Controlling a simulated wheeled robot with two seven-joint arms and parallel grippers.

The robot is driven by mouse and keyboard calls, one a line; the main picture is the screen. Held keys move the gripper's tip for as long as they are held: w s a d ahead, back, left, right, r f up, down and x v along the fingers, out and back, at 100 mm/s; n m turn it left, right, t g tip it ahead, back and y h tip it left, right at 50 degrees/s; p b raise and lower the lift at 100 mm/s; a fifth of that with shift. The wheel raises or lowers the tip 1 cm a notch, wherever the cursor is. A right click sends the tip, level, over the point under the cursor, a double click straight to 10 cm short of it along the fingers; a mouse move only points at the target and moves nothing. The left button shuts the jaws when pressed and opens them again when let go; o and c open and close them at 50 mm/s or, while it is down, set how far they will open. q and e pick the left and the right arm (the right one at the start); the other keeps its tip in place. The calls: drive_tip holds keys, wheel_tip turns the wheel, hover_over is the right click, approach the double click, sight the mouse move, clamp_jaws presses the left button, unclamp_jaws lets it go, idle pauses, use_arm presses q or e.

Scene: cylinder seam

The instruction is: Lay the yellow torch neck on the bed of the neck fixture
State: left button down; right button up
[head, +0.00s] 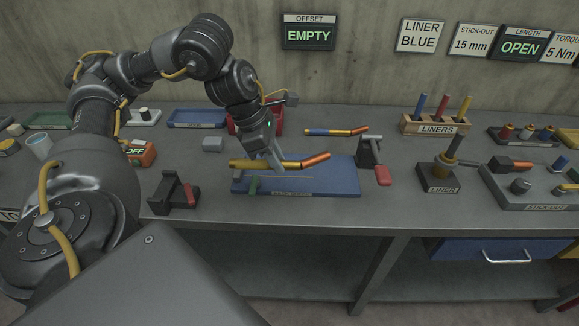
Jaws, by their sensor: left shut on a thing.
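The yellow torch neck (246,164) has a yellow sleeve at its left end and a bent copper-orange end at the right. My left gripper (274,160) is shut on it near the middle, coming down from above. The neck appears over the blue plate (338,182), which has a label on its front edge too small to read and looks like the neck fixture. A green block (254,186) and a thin tan strip are on the plate's left front. I cannot tell whether the neck touches the plate. My right gripper is out of view.
A blue-sleeved neck (322,132) lies behind the plate. A dark clamp with a red handle (382,175) stands at its right, and another dark stand (174,192) at its left. A liner post (440,172) and liner rack (434,126) are farther right.

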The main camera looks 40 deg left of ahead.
use_arm(q)
drive_tip(key=w+a+f, duration=0.2)
drive_tip(key=w, duration=0.2)
drive_tip(key=b, duration=0.1)
hover_over(293, 172)
drive_tip(key=s+a, duration=0.1)
wheel_tip(293, 172, down, 6)
drive_tip(key=shift+s+f, duration=0.1)
drive_tip(key=shift+f, duration=0.3)
drive_tip(key=shift+w+a+f, duration=0.1)
drive_tip(key=shift+w+f, duration=0.05)
drive_tip(key=shift+f, duration=0.65)
drive_tip(key=shift+w+a+f, duration=0.1)
drive_tip(key=shift+f, duration=0.65)
drive_tip(key=shift+d, duration=0.1)
drive_tip(key=shift+b, duration=0.3)
